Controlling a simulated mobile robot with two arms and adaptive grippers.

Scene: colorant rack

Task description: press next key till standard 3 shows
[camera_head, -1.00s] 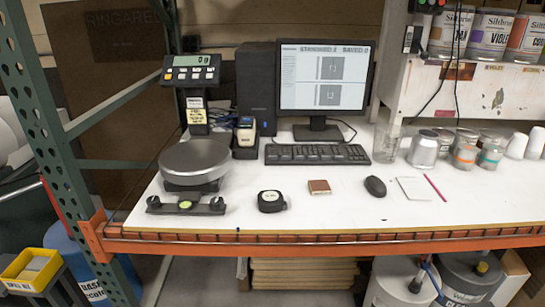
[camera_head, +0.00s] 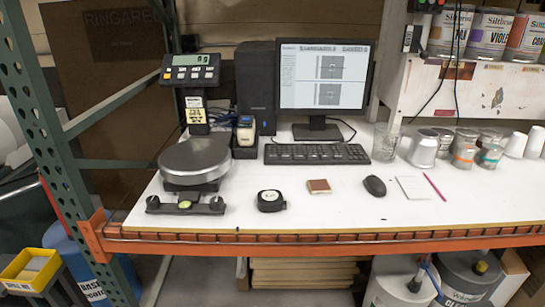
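A black monitor (camera_head: 325,79) stands at the back of the white table. Its screen has a header line and two grey square panels; the header text is too small to read with certainty. A black keyboard (camera_head: 316,153) lies in front of the monitor, its keys too small to tell apart. A scale with a round grey pan (camera_head: 194,159) stands at the left, with a display and button panel (camera_head: 191,69) on a post behind it. The display shows digits that I cannot read surely. Neither gripper is in view.
A tape measure (camera_head: 270,200), a brown block (camera_head: 318,186), a black mouse (camera_head: 375,186), a notepad (camera_head: 413,188) and a pink pencil (camera_head: 434,187) lie along the table front. A glass (camera_head: 386,143) and several cans stand at the right. The orange shelf beam (camera_head: 330,246) edges the front.

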